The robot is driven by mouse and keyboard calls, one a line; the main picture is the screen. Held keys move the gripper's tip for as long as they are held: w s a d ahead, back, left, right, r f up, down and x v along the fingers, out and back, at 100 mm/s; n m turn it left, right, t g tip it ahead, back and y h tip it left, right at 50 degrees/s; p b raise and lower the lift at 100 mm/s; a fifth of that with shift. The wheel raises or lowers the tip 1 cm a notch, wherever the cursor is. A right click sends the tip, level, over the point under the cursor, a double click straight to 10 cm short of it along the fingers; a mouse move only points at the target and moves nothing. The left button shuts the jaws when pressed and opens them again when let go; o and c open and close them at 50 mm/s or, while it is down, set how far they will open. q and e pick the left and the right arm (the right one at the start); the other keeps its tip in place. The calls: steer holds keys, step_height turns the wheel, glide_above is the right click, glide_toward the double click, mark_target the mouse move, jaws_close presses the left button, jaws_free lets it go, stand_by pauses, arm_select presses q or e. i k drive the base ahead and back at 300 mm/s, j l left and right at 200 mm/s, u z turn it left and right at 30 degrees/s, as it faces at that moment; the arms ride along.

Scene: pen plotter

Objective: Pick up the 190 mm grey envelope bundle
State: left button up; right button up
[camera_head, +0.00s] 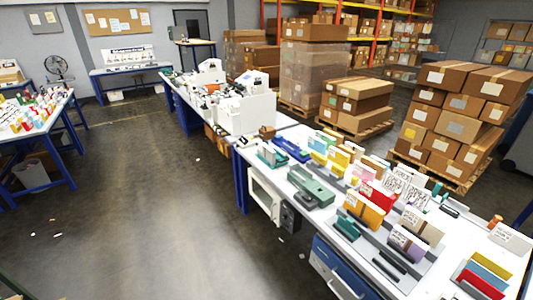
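No gripper shows in the head view. Several envelope bundles and cards stand upright in holders on the long white workbench (300,222) at the right. A pale grey-beige bundle (422,222) stands toward the right of the bench. A whitish bundle with a purple part (407,243) stands just in front of it. Another pale bundle with dark writing (510,238) stands near the right edge. I cannot tell which of these is the 190 mm grey bundle; no size can be read.
A yellow-orange bundle (364,208) and a red one (377,194) crowd the same bench, near a green device (311,187). Stacked cartons (458,126) stand behind. A blue-legged table (40,125) is at left. The grey floor (140,210) between is mostly clear.

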mark_target(266, 152)
steer(key=i+u, duration=0.25)
steer(key=i, duration=0.25)
steer(key=i+l+u, duration=0.25)
steer(key=i, duration=0.2)
steer(key=i+l+u, duration=0.2)
steer(key=i, duration=0.3)
steer(key=i+l+u, duration=0.25)
steer(key=i, duration=0.2)
steer(key=j, duration=0.1)
